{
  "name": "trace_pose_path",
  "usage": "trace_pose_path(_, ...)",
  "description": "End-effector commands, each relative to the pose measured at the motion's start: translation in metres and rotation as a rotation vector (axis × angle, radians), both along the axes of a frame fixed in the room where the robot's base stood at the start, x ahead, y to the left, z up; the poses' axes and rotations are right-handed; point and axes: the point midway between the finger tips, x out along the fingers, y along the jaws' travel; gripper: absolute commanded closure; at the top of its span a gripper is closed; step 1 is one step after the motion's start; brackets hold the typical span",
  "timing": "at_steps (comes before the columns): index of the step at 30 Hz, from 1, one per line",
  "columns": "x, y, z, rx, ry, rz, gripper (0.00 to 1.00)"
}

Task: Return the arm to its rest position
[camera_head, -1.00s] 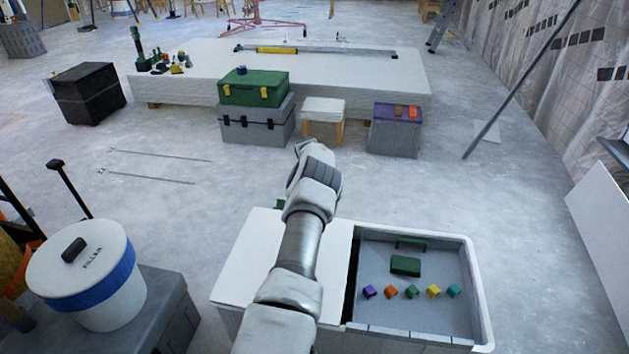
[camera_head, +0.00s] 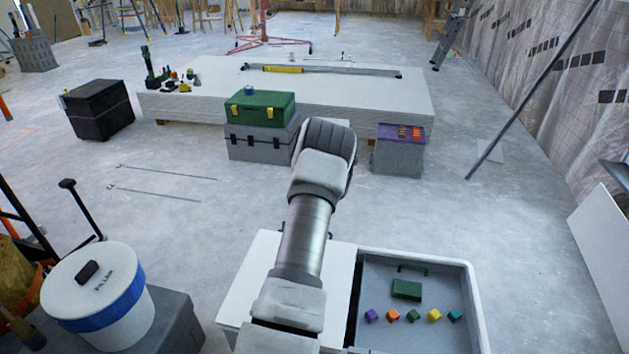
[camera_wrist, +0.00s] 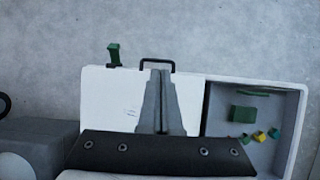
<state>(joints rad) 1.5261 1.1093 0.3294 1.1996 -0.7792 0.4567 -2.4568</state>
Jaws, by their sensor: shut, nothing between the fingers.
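My gripper (camera_wrist: 158,76) shows in the wrist view as two grey fingers lying together, shut and empty. It points down over the white lid of the white case, apart from it as far as I can tell. In the head view my arm reaches forward over the lid (camera_head: 257,262), bent at its far end, and the fingers are hidden behind my arm. The open tray (camera_head: 473,310) right of the lid holds a green block (camera_head: 406,289) and a row of several small coloured cubes (camera_head: 413,316).
A filler bucket (camera_head: 98,290) stands on a grey box at left. Ahead are a green toolbox (camera_head: 260,110) on a grey case, a purple-topped box (camera_head: 398,155) and a long white panel stack (camera_head: 350,100). A pole (camera_head: 520,95) leans at right. The floor between is mostly clear.

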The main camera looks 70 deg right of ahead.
Motion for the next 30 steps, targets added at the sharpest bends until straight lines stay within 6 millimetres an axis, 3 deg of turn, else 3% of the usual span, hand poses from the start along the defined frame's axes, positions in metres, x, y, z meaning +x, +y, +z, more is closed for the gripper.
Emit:
trace_pose_path(1,-0.001,0.005,0.013,0.000,0.001,0.000,1.00)
trace_pose_path(7,-0.001,0.017,0.035,-0.001,0.000,0.000,1.00)
trace_pose_path(21,0.003,0.024,0.044,0.000,-0.006,-0.006,1.00)
trace_pose_path(23,0.013,0.029,0.051,0.002,-0.017,-0.018,1.00)
trace_pose_path(26,0.043,0.046,0.071,0.014,-0.051,-0.066,1.00)
trace_pose_path(30,0.102,0.091,0.113,0.042,-0.136,-0.191,1.00)
